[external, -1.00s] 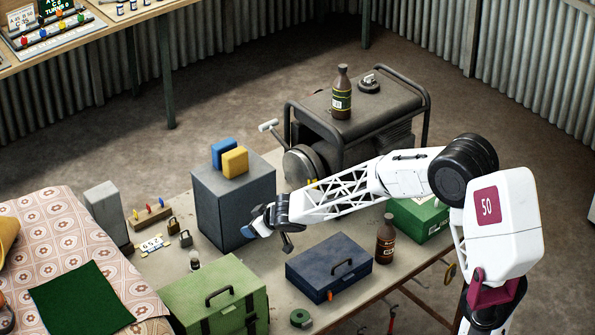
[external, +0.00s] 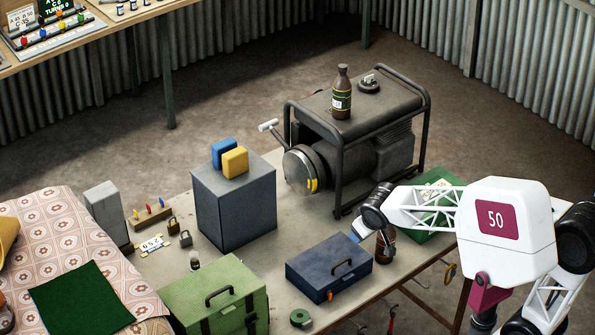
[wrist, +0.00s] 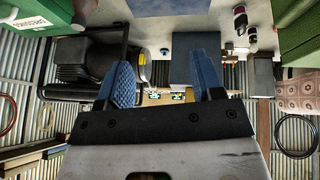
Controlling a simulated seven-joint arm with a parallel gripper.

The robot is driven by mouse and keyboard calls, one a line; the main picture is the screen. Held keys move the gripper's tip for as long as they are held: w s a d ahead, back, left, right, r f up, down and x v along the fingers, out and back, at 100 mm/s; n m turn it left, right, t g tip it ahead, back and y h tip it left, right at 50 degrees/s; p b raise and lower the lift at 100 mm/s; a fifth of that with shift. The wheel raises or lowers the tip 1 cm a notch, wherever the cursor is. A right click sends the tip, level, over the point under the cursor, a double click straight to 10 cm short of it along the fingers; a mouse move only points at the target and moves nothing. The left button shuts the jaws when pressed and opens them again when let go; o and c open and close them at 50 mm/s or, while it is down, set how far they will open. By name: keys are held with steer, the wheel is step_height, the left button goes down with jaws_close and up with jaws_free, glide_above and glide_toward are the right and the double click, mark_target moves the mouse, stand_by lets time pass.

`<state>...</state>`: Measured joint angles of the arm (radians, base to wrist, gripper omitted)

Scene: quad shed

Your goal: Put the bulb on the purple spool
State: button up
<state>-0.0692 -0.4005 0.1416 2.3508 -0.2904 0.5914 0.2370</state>
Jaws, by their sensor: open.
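The brown bottle (external: 386,250) stands partly hidden by my wrist. A green tape roll (external: 301,317) lies at the front edge.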

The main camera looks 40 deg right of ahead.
steer(key=s+f+g+y, duration=0.1)
steer(key=s+g, duration=0.2)
steer(key=s, duration=1.5)
steer(key=shift+d+m, duration=0.3)
steer(key=shift+d, duration=0.15)
steer(key=shift+f, duration=0.1)
